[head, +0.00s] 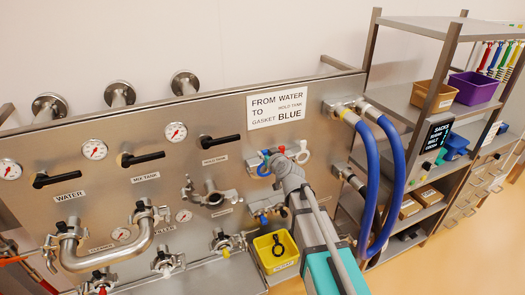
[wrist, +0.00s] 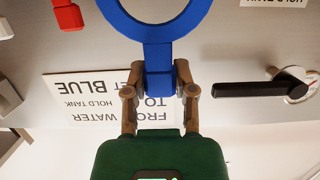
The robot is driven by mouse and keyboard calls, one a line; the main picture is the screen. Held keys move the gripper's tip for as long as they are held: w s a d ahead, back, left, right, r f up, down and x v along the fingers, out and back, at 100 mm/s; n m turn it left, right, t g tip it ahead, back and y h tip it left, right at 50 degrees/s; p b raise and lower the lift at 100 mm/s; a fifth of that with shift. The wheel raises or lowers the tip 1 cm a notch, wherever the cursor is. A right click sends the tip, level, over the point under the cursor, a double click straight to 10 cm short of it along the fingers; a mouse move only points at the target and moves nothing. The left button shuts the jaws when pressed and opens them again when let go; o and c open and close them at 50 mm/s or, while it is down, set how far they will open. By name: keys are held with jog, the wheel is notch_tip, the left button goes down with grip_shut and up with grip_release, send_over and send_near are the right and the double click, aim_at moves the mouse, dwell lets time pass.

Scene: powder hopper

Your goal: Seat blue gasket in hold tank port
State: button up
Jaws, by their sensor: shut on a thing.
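My gripper (wrist: 160,88) is shut on the tab of the blue gasket (wrist: 160,72), a flat ring that runs out of the top of the wrist view. In the head view my gripper (head: 275,165) is in front of the steel panel, right of the hold tank valve handle (head: 220,140), with the blue gasket (head: 263,166) at its tip. A steel port with an open clamp (head: 212,194) is left of and below the gripper. I cannot tell which port is the hold tank's, nor whether the gasket touches anything.
A sign (head: 277,107) on the panel reads from water to hold tank, gasket blue. A yellow bin (head: 277,252) with a black gasket sits below. A bent steel pipe (head: 110,250) is at left.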

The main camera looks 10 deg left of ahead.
jog(key=shift+s+d, duration=0.75)
jog(key=shift+s, duration=0.35)
jog(key=shift+f, duration=0.1)
notch_tip(320, 180, down, 4)
jog(key=b, duration=0.4)
jog(key=shift+d, duration=0.1)
